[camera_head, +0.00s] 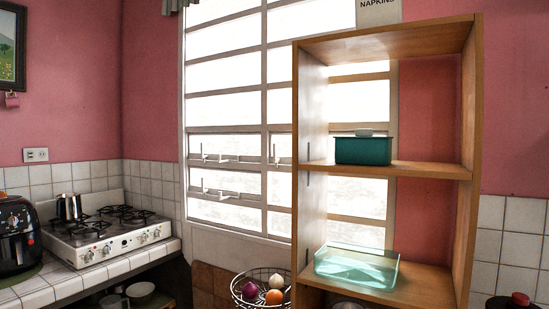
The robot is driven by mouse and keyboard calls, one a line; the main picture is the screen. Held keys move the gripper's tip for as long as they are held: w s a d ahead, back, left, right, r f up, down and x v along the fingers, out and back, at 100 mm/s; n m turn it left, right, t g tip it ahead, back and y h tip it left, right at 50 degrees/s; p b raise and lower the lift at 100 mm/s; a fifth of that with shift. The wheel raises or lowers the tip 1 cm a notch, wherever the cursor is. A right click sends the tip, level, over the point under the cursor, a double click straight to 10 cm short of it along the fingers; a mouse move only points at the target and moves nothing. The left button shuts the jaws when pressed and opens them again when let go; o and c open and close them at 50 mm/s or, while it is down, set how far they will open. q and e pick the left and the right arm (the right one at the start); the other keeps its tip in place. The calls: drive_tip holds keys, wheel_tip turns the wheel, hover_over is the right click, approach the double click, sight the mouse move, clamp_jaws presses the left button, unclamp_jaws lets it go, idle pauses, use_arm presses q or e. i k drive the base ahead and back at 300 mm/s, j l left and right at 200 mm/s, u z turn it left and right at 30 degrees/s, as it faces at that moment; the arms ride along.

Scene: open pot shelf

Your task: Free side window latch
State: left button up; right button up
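A white-framed window (225,110) with several horizontal panes fills the back wall left of centre. Small pale latch handles show on its lower rails: one at the left of the middle rail (204,154), another near the right upright (276,156), and one lower down (205,187). They are too small to tell whether they are fastened. The open wooden shelf (303,210) stands in front of the window's right part and hides some of it. Neither of my grippers is in view.
The shelf holds a teal box (363,151) on its middle board and a clear greenish tray (357,268) lower down. A wire basket (262,291) of vegetables stands below the window. A stove (108,232) and a black appliance (15,235) occupy the tiled counter at left.

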sight(276, 160)
drive_tip(key=i+j+u, duration=0.15)
drive_tip(key=i+j, duration=0.15)
drive_tip(key=i, duration=0.15)
drive_tip(key=i+j+u, duration=0.2)
drive_tip(key=i, duration=0.25)
drive_tip(key=i+j+u, duration=0.15)
drive_tip(key=i, duration=0.35)
drive_tip(key=i+j+u, duration=0.15)
drive_tip(key=i, duration=0.3)
